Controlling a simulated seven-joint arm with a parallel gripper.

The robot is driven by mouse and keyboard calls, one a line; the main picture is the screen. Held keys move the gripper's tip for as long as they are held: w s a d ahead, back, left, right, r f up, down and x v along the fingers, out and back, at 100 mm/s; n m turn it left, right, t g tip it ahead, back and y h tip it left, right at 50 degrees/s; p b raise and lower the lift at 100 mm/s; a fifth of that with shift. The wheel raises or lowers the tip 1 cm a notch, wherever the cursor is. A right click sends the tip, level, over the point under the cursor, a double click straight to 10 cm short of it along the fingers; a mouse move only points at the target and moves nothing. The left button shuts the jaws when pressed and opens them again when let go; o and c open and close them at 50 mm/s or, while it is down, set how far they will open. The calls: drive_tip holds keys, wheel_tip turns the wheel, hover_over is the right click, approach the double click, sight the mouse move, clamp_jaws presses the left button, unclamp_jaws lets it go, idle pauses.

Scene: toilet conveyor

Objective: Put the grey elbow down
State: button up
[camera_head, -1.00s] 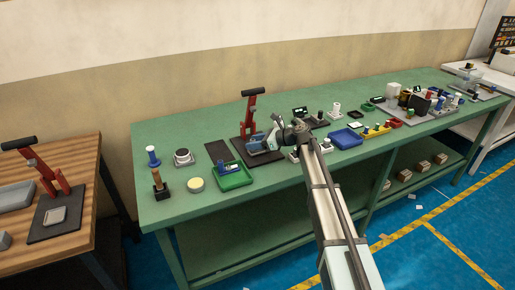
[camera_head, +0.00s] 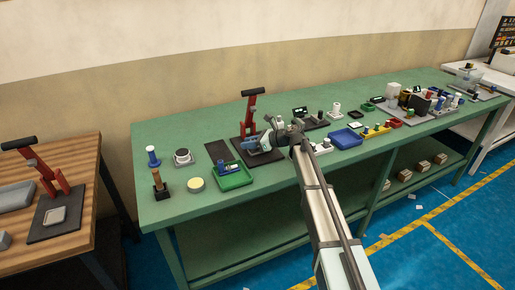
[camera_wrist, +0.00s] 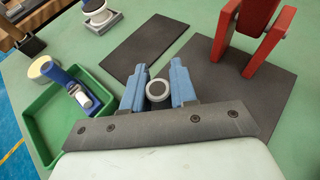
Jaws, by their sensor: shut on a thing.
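My gripper (camera_head: 252,145) is over the green bench, close in front of the red lever press (camera_head: 250,112). In the wrist view its two blue fingers (camera_wrist: 157,88) are shut on the grey elbow (camera_wrist: 158,91), which shows as a round, pale-rimmed end between them. The rest of the elbow is hidden by the gripper. The gripper is above or near the press's dark base plate (camera_wrist: 226,88); I cannot tell whether the elbow touches anything.
A bare dark mat (camera_wrist: 147,48) lies left of the press. A green tray (camera_head: 234,183) with a blue and white part (camera_wrist: 80,92) is nearby. A blue tray (camera_head: 346,138) and several small parts stand farther right. The bench (camera_head: 200,130) is clear behind the mat.

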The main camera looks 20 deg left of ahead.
clamp_jaws()
wheel_tip(320, 180, up, 9)
drive_tip(key=s+a+n+g, duration=0.15)
drive_tip(key=s+a, duration=0.35)
drive_tip(key=s, duration=0.7)
drive_tip(key=s+d+m+t, duration=0.1)
drive_tip(key=s+d, duration=0.2)
drive_tip(key=s, duration=0.5)
drive_tip(key=shift+w+a+f, duration=0.1)
drive_tip(key=shift+a+f, duration=0.05)
drive_tip(key=shift+f, duration=2.35)
drive_tip(key=shift+w+a+f, duration=0.1)
drive_tip(key=shift+f, duration=2.35)
drive_tip(key=shift+f, duration=0.15)
drive_tip(key=o, duration=0.7)
unclamp_jaws()
